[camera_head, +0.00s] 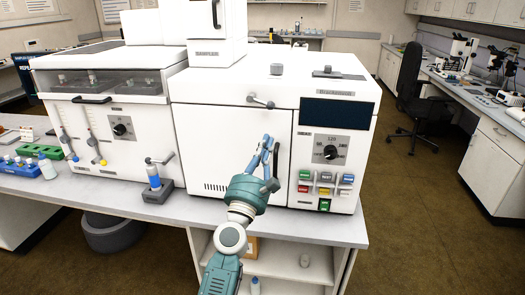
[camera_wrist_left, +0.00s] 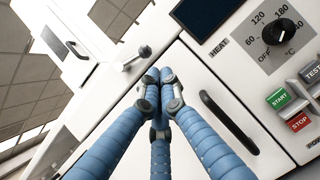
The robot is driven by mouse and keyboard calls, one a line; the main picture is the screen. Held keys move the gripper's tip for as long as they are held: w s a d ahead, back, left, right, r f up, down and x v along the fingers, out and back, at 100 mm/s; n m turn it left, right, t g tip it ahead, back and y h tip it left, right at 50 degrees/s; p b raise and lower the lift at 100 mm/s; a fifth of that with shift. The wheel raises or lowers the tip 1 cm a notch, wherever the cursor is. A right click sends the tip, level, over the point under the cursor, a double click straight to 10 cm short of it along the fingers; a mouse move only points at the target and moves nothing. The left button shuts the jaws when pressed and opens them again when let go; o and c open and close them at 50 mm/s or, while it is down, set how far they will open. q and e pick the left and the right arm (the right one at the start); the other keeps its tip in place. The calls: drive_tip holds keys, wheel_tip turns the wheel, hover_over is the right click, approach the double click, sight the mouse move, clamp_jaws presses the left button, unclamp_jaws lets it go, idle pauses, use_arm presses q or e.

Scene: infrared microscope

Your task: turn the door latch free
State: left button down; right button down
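The door latch (camera_head: 262,102) is a small grey lever with a rounded knob at the top edge of the white front door (camera_head: 220,140) of the right-hand instrument. A dark vertical door handle (camera_head: 276,160) is on the door's right side. My left gripper (camera_head: 267,142) is in front of the door, below the latch and beside the handle. Its blue fingers (camera_wrist_left: 158,76) are together with nothing between them. My right gripper is out of view.
A control panel (camera_head: 326,165) with a dial and coloured buttons is right of the door. A small bottle in a dark holder (camera_head: 156,186) stands left on the bench. A second white instrument (camera_head: 110,120) is further left. The bench's front right corner (camera_head: 345,232) is clear.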

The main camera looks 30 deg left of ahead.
use_arm(q)
drive_tip(key=shift+v, duration=1.1)
